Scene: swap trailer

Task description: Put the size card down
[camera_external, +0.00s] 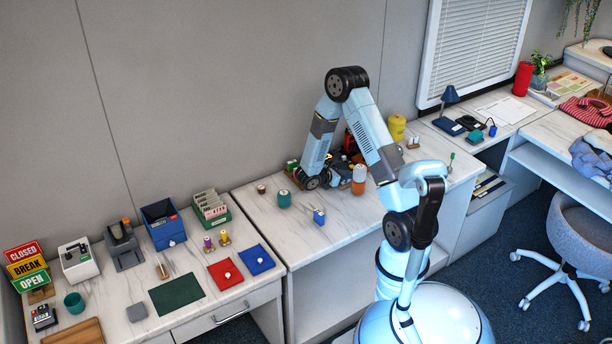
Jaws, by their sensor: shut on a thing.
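My gripper (328,181) is low over the middle counter, at the end of my downward-reaching forearm, among the things at the back of that counter. My dark wrist covers most of its fingers. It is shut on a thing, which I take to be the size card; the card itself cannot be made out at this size. Whether it touches the counter (262,215) is hidden.
An orange and white bottle (359,180) stands just right of my gripper. A green box of white cards (210,210) is on the left desk. The middle counter's front is mostly clear.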

